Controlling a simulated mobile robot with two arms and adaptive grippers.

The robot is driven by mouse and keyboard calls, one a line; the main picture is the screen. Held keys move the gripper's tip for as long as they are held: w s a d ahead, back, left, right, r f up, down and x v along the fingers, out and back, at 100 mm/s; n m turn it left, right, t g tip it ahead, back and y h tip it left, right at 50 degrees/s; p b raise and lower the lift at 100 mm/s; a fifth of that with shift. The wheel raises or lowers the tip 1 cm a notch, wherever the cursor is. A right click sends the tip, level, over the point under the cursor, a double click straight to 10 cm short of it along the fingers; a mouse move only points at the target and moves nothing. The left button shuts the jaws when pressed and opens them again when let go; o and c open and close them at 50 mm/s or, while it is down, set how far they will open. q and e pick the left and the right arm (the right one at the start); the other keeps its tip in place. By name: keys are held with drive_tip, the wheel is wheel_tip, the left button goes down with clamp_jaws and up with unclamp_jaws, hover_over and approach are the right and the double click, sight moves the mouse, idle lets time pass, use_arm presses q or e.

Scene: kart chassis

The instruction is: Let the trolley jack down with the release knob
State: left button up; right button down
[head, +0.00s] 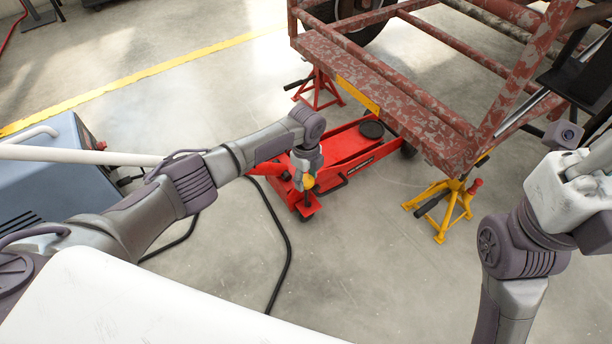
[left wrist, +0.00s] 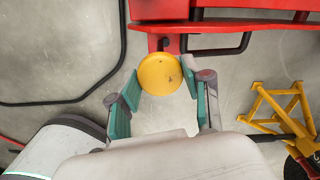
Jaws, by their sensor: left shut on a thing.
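The red trolley jack (head: 345,150) stands on the floor at the near edge of the rusty red kart chassis (head: 390,85). Its dark round saddle (head: 372,130) shows beside the chassis rail; I cannot tell whether they touch. The yellow release knob (head: 308,181) is at the jack's near end and appears as a round disc in the left wrist view (left wrist: 160,74). My left gripper (head: 307,172) is shut on the knob, with its green finger pads on either side. My right arm is at the right edge; its fingers cannot be made out.
A red stand (head: 318,92) and a yellow stand (head: 443,207) are at the chassis, either side of the jack. A blue-grey machine (head: 60,170) stands at left, and a black hose (head: 283,255) lies on the floor. The near floor is otherwise clear.

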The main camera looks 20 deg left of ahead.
use_arm(q)
drive_tip(key=shift+d, duration=0.1)
drive_tip(key=o, duration=1.2)
drive_tip(key=shift+c, duration=0.2)
drive_tip(key=shift+r, duration=0.15)
wheel_tip(320, 180, up, 12)
drive_tip(key=shift+f, duration=0.2)
drive_tip(key=shift+c, duration=0.3)
